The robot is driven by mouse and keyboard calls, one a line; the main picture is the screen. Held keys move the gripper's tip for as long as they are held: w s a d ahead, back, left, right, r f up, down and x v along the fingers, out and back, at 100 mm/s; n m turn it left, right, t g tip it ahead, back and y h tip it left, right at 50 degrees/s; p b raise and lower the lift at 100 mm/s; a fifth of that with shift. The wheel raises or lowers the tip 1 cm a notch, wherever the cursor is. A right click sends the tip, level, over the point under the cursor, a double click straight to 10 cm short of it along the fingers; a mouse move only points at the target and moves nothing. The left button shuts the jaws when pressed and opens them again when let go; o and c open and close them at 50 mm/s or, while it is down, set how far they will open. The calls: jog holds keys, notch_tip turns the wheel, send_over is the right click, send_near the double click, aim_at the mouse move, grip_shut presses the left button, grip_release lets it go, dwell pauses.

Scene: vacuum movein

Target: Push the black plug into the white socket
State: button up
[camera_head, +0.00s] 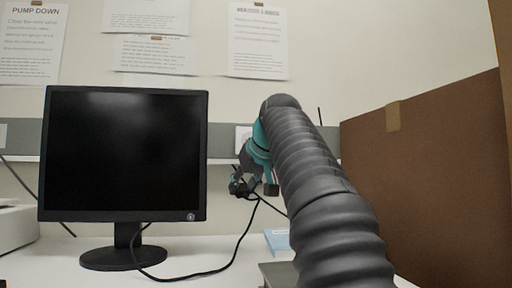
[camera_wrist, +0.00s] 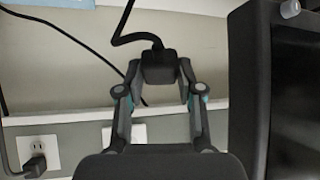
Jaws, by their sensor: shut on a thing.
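My gripper (camera_wrist: 160,72) is shut on the black plug (camera_wrist: 158,74), which sits between its fingertips. The cord leaves the plug at the top of the wrist view. In the head view my gripper (camera_head: 254,186) is in front of the wall, right of the monitor, and its details are small. A white socket plate (camera_head: 242,134) is on the grey wall strip, partly hidden by my arm. In the wrist view a white plate (camera_wrist: 138,133) lies behind my gripper, its face largely covered. The plug appears apart from it.
A second white socket (camera_wrist: 38,146) at left in the wrist view holds another black plug (camera_wrist: 33,165). The black monitor (camera_head: 122,155) stands left on the white desk. A brown cardboard box (camera_head: 430,180) stands right. A cord (camera_head: 215,270) runs across the desk.

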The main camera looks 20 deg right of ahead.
jog(key=w+d+r+m+t+h+b, duration=0.1)
jog(key=d+r+t+h+b, duration=0.1)
jog(key=r+t, duration=0.4)
jog(key=w+d+r+m+t+h+b, duration=0.1)
jog(key=d+r+m+t+h+b, duration=0.1)
jog(key=r+t+h+b, duration=0.1)
notch_tip(320, 180, up, 3)
jog(key=t+b, duration=0.1)
jog(key=t, duration=0.2)
jog(key=shift+w+d, duration=0.2)
jog(key=shift+w, duration=0.1)
jog(key=shift+w, duration=0.15)
jog(key=shift+w+d+f+p, duration=0.1)
jog(key=shift+w+d+p, duration=0.15)
jog(key=shift+w, duration=0.65)
jog(key=shift+w+d+r+p, duration=0.1)
jog(key=shift+w+p, duration=0.2)
jog(key=shift+w, duration=0.6)
jog(key=shift+w+d+f+p, duration=0.1)
jog(key=shift+w+d+p, duration=0.15)
jog(key=shift+w, duration=0.65)
jog(key=shift+p, duration=0.45)
jog(key=shift+w, duration=0.55)
dwell(0.3)
jog(key=o, duration=1.1)
jog(key=shift+o, duration=0.2)
